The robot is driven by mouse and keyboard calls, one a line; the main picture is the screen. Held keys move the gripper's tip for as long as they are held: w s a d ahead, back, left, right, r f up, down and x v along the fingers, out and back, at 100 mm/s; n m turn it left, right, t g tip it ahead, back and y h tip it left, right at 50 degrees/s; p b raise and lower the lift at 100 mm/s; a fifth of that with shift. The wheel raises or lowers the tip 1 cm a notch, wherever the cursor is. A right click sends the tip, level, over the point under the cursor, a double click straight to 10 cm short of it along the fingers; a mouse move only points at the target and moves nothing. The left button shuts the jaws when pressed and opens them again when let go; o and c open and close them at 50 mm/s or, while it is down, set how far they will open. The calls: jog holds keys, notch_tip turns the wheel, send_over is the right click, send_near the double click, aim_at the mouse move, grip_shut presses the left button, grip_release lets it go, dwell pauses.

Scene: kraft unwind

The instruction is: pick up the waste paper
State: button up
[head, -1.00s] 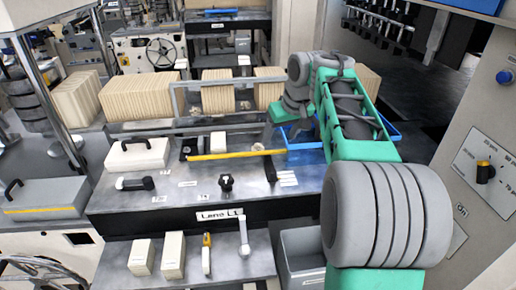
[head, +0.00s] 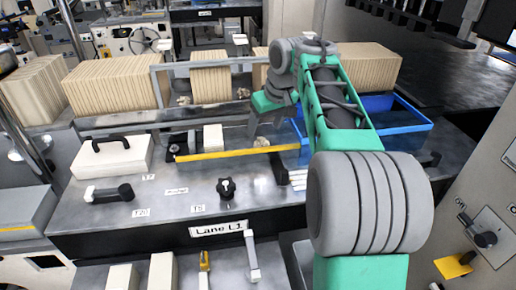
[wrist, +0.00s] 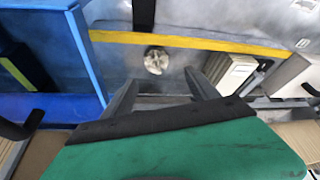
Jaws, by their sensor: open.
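A crumpled grey-beige ball of waste paper (wrist: 157,60) lies on the grey metal surface in the wrist view, beside the yellow bar (wrist: 190,42). In the head view the ball (head: 262,141) shows small, just behind the yellow bar (head: 235,153). My gripper (wrist: 163,92) is open and empty. In the wrist view its two dark fingers point toward the ball, which appears beyond and between their tips; I see no contact. In the head view my gripper (head: 262,124) hangs above the bench near the ball, left of the blue tray (head: 405,128).
Stacks of kraft sheets (head: 115,80) stand behind a metal rail. Crumpled scraps (head: 184,100) lie near them. A white box (head: 112,157) with a black handle and a black knob (head: 226,188) are on the bench. The blue tray's wall (wrist: 85,50) is close to my gripper.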

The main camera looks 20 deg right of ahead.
aim_at(262, 140)
jog(key=x, duration=0.5)
jog(key=p+x, duration=0.1)
jog(key=x, duration=0.1)
jog(key=shift+d+f, duration=0.25)
jog(key=shift+d, duration=0.05)
jog(key=shift+s, duration=0.1)
jog(key=shift+c, duration=0.2)
jog(key=c, duration=1.4)
